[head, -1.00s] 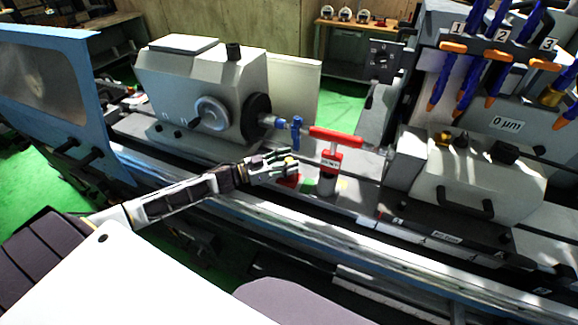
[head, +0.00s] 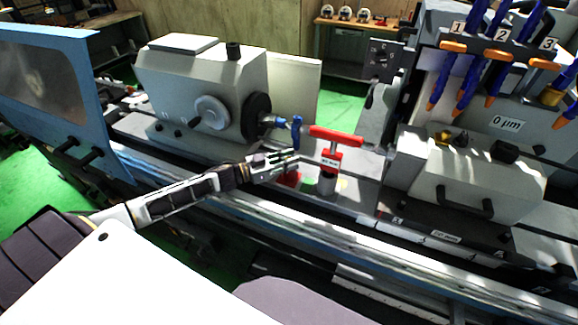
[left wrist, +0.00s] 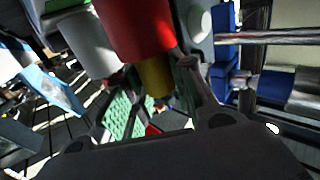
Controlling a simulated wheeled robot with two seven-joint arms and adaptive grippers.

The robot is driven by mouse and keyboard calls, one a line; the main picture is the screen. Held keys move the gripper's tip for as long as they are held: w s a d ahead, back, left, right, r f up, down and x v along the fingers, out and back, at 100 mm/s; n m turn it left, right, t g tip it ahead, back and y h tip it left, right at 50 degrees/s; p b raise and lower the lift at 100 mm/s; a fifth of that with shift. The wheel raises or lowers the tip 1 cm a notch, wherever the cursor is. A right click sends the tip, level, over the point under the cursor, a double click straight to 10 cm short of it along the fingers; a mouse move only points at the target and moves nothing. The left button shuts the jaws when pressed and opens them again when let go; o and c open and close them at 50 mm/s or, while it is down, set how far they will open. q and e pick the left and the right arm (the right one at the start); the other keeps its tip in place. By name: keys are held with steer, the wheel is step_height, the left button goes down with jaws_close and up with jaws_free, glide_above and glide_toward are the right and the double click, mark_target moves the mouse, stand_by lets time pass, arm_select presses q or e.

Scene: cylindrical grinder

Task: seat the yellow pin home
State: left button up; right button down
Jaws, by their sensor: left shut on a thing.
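The yellow pin (left wrist: 156,78) shows in the left wrist view as a short yellow cylinder below a larger red body (left wrist: 135,28), between the fingers of my left gripper (left wrist: 158,90). My left gripper is shut on the pin. In the head view, my left gripper (head: 288,158) is over the machine bed, just left of the red T-shaped handle (head: 335,136) with a label on its post. The pin can hardly be made out there behind the fingers. The seat of the pin cannot be made out. My right gripper is not in view.
A grey headstock (head: 208,85) with a handwheel stands behind on the left. A blue clamp (head: 296,130) is just behind the gripper. A light grey block (head: 470,185) with a black handle stands at the right. Blue hoses (head: 470,75) hang at upper right.

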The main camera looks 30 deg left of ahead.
arm_select(q)
jaws_close()
steer(key=shift+r+b, duration=0.5)
steer(key=shift+r, duration=4.55)
